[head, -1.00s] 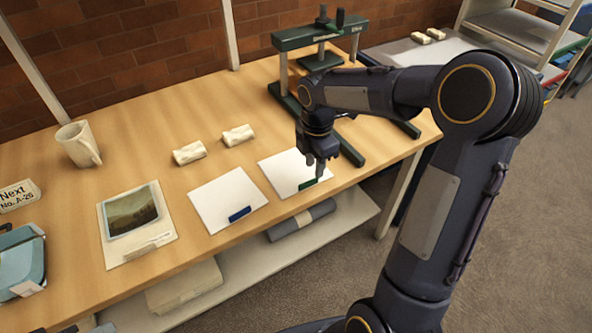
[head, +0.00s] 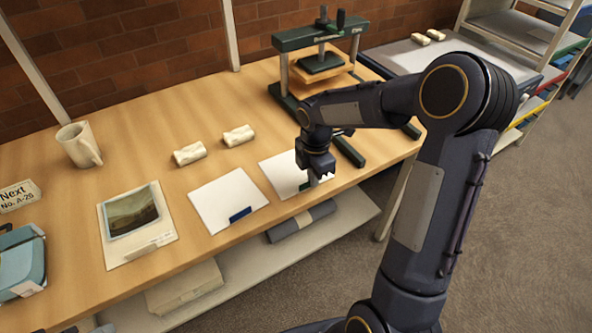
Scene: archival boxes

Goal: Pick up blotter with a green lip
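The blotter with a green lip is a white sheet (head: 281,175) lying flat near the front edge of the table, right of the blue-lipped one. Its dark green lip (head: 304,187) shows only in part beside my fingers. My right gripper (head: 316,181) points down at the lip on the sheet's front right part. Its fingers are small in view and partly hidden by the gripper body, so I cannot tell whether they grip the lip. My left gripper is not in view.
A blotter with a blue lip (head: 228,200) lies to the left, then a picture on a mount (head: 138,222). Two cream weights (head: 238,136) lie behind. A green press (head: 290,45) stands at the back right. A mug (head: 79,145) and teal box (head: 20,262) are at left.

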